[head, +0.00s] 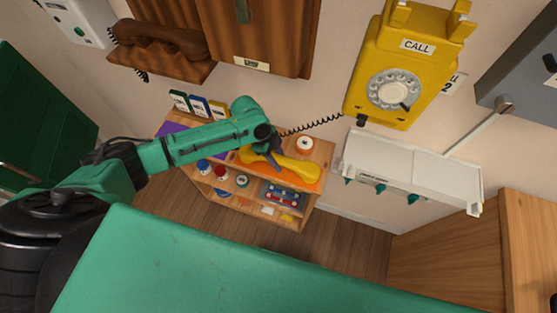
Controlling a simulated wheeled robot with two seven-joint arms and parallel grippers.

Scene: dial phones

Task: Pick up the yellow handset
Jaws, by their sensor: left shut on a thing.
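The yellow handset (296,168) is in the middle of the head view, in front of the top of a low wooden shelf. My left gripper (273,158) is shut on it near its left part, and the fingers hide some of it. A coiled black cord (318,125) runs from near the handset up to the yellow dial phone (395,75) on the wall. The phone has a grey dial and a CALL label, and its cradle at the top is empty. My right gripper is not in view.
The wooden shelf (325,152) holds jars, small boxes and a round orange-white item (304,144). A white wall unit (420,170) with teal knobs is at the right. A brown handset (165,40) is at the upper left. Floor shows below the shelf.

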